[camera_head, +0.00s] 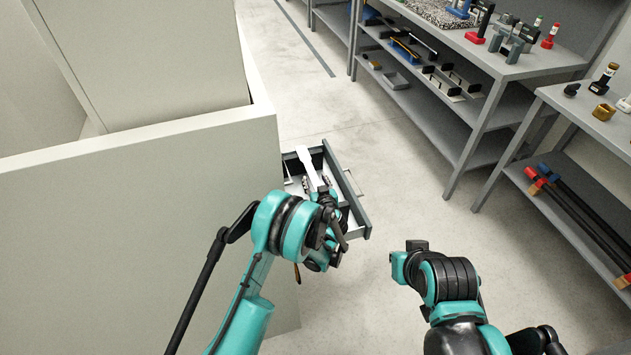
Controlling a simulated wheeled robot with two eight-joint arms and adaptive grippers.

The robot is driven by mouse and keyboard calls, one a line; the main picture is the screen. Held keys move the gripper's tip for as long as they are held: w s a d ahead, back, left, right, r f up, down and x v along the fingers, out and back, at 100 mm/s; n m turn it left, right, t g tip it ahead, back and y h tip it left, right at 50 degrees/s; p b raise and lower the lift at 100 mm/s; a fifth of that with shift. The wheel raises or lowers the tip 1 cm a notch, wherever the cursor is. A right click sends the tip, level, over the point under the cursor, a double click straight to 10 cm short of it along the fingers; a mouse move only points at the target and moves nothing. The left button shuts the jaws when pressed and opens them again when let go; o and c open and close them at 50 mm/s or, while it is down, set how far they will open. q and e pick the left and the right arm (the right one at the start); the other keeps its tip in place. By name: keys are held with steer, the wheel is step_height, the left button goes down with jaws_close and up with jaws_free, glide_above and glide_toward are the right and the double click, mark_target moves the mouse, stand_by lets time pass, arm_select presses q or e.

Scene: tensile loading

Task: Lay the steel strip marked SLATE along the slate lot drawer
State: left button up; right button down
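A pale dog-bone-shaped metal strip (306,163) shows at the open drawer; no SLATE marking is readable on it. Its wide end points away from me and its near end goes into my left gripper (322,192), which appears shut on it. The drawer (358,208) has dark grey walls and a light inside, and is pulled out from the pale cabinet. My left gripper and wrist are over the drawer and hide much of its inside. Whether the strip touches the drawer floor cannot be told. My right gripper (408,252) is over the floor to the right; its fingers are not clear.
The pale cabinet (150,200) stands close on the left. Grey shelving (490,65) with tools and small parts runs along the right, and a nearer rack (570,190) holds dark bars with red and blue ends. The floor (410,170) between is clear.

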arm_select(q)
steer(key=shift+s+r, duration=0.15)
steer(key=shift+r, duration=0.1)
steer(key=p+v, duration=0.2)
steer(key=v, duration=0.5)
steer(key=shift+r+p, duration=0.1)
steer(key=shift+p, duration=0.25)
steer(key=b+v, duration=0.2)
steer(key=v, duration=0.1)
steer(key=shift+s+d, duration=0.15)
steer(key=shift+s, duration=0.2)
steer(key=shift+s+r+b, duration=0.15)
steer(key=shift+s+b, duration=0.2)
steer(key=shift+s, duration=0.1)
steer(key=shift+d, duration=0.1)
